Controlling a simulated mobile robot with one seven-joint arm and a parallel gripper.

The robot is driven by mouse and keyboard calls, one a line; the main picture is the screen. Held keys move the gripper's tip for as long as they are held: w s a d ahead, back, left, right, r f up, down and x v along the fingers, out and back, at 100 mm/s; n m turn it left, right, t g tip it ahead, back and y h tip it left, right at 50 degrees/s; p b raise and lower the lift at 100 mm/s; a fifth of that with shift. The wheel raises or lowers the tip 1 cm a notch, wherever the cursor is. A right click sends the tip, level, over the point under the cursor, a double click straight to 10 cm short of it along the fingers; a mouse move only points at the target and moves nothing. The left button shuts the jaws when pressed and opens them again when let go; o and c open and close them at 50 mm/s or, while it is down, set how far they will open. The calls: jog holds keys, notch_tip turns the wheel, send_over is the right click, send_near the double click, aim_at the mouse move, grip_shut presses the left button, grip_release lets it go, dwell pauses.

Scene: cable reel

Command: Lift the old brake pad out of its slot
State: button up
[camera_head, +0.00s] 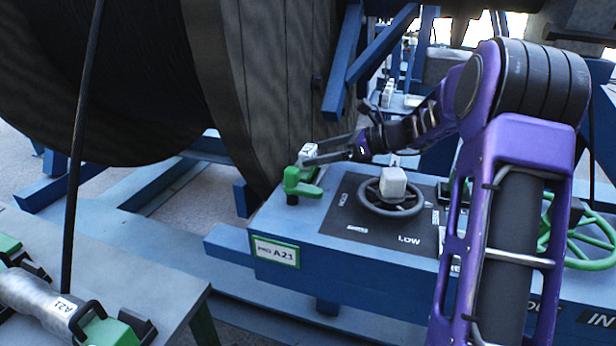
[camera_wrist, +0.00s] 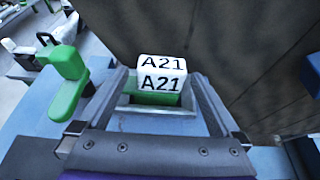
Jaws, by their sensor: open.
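The old brake pad (camera_wrist: 161,80) is a block with a white top marked A21 and a green lower part. In the wrist view it sits in a grey rectangular slot (camera_wrist: 124,118). In the head view its white top (camera_head: 309,150) shows small at the fingertips, beside the green lever. My gripper (camera_head: 321,149) is open, and in the wrist view its two fingers (camera_wrist: 160,84) reach forward on either side of the pad. I cannot tell whether they touch it. In the head view the slot is hidden.
A green lever (camera_head: 303,183) stands close left of the pad. A dark handwheel (camera_head: 391,196) sits on the blue housing (camera_head: 340,270), right of my gripper. The large cable reel (camera_head: 265,90) rises close behind. A grey bench (camera_head: 100,270) stands at front left.

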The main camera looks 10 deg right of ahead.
jog(key=x, duration=0.6)
jog(key=shift+w+a+f, duration=0.1)
jog(key=shift+w+f, duration=0.05)
jog(key=shift+f, duration=0.15)
jog(key=shift+c, duration=0.3)
jog(key=shift+r, duration=0.1)
grip_shut()
